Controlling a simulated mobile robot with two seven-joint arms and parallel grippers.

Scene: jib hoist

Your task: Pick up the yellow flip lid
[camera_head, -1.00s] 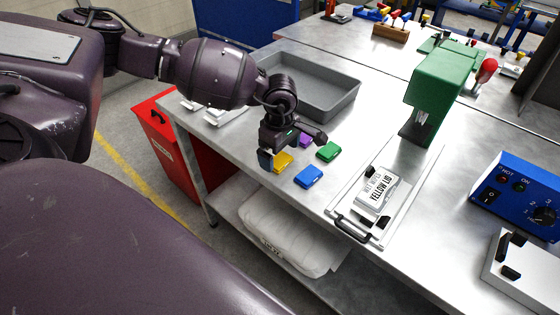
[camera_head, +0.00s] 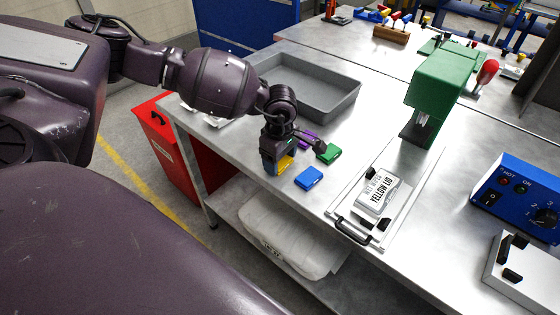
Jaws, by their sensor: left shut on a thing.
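The yellow flip lid (camera_head: 286,164) lies at the front left of the metal bench, mostly hidden by my left gripper. My left gripper (camera_head: 280,166) points down over it and is shut on it, at about bench height. I cannot tell whether the lid is clear of the bench. A blue lid (camera_head: 309,177), a green lid (camera_head: 329,153) and a purple lid (camera_head: 309,139) lie close by. A white block labelled "YELLOW LID" (camera_head: 378,192) sits on a metal plate to the right. My right gripper is not in view.
A grey tray (camera_head: 335,105) stands behind the gripper. A green press (camera_head: 437,85) with a red knob stands behind the plate (camera_head: 405,205). A blue control box (camera_head: 520,192) is at the right. A red bin (camera_head: 165,140) stands left of the bench.

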